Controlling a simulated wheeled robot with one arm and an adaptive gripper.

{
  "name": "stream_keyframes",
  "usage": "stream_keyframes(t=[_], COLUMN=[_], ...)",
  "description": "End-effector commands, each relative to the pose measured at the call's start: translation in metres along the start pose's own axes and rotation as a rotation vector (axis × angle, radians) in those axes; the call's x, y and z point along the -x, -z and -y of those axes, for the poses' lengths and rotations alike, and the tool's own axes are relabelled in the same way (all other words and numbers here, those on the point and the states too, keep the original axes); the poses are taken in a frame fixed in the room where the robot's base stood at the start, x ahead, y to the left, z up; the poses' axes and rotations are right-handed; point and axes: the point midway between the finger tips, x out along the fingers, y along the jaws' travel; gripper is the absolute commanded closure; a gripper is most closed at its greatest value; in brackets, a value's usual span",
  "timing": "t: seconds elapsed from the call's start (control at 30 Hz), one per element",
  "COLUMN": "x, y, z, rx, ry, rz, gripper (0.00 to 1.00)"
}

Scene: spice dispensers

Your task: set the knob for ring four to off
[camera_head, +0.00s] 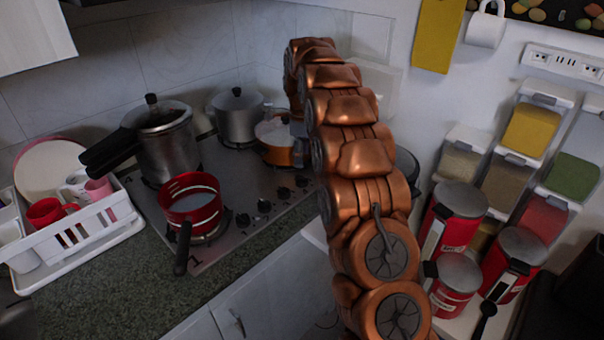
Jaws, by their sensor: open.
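The stove (223,248) is a dark steel cooktop along the back wall. Several black knobs line its right side, from the nearest knob (242,220) to the farthest visible knob (302,181). Their pointer settings are too small to read, and I cannot tell which knob belongs to ring four. A "1" is marked at the stove's near left corner. My copper arm rises just right of the knobs and hides the stove's far right edge. My gripper cannot be made out; the arm seems to hide it.
A red saucepan (190,205), pressure cooker (168,150), steel pot (238,117) and orange pot (275,140) stand on the stove. A white dish rack (85,236) is left. Red canisters (452,215) and spice dispensers (531,132) stand right. The front counter (140,295) is clear.

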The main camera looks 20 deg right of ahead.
Motion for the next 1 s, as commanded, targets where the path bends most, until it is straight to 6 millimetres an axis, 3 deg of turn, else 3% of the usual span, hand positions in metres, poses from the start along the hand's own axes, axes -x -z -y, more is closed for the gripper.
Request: stream_keyframes(t=[0.6,1.0], x=[-0.065,-0.073], y=[0.0,0.0], z=[-0.001,-0.001], rx=[0.002,0.003], ry=[-0.001,0.0], rz=[0.0,0.0], gripper=[0.35,0.35])
